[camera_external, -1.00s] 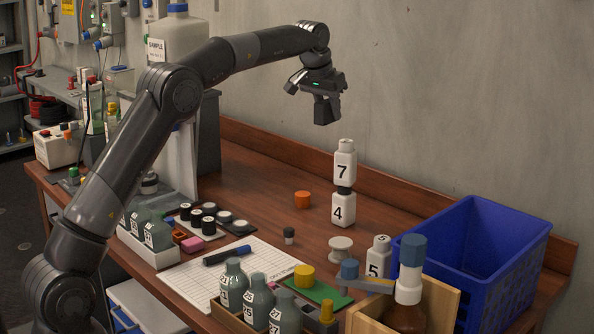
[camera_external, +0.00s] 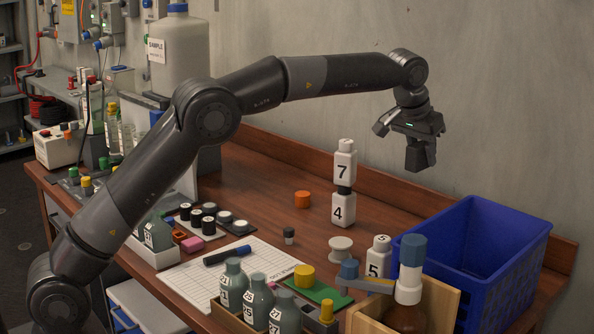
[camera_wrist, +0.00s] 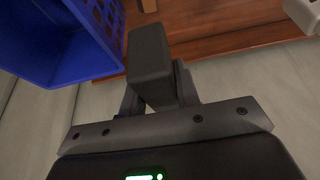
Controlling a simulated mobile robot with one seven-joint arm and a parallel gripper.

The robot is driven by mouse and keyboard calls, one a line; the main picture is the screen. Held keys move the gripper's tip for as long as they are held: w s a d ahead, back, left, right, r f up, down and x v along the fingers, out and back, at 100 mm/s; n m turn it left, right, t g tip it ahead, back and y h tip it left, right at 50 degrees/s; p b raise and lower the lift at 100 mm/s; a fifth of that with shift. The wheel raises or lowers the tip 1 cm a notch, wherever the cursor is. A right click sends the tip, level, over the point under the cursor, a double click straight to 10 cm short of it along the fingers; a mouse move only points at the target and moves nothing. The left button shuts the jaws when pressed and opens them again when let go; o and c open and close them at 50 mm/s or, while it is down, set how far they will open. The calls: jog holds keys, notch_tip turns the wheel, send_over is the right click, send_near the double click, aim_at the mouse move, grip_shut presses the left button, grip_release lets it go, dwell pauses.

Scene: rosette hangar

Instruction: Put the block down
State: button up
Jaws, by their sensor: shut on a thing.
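A dark grey block (camera_wrist: 148,60) is held between the fingers of my gripper (camera_wrist: 158,88) in the wrist view. In the external view my gripper (camera_external: 420,143) points down in the air, above and to the left of the blue crate (camera_external: 480,225). The block there is dark like the fingers, and I cannot clearly tell one from the other. Nothing is seen touching the block from below. The crate also shows in the wrist view (camera_wrist: 60,45), left of the block.
A stack of white bottles marked 7 (camera_external: 345,168) and 4 (camera_external: 343,210) stands left of my gripper. A white spool (camera_external: 340,248), a bottle marked 5 (camera_external: 377,258) and a wooden box (camera_external: 440,305) stand left of the crate.

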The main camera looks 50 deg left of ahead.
notch_tip(320, 180, down, 15)
jog(key=w+a+f, duration=0.2)
jog(key=a, duration=0.1)
jog(key=w+a+f, duration=0.5)
jog(key=a, duration=0.1)
jog(key=shift+w+f, duration=0.3)
jog(key=shift+f, duration=1.85)
jog(key=shift+f, duration=0.2)
jog(key=o, duration=1.1)
jog(key=shift+c, duration=0.2)
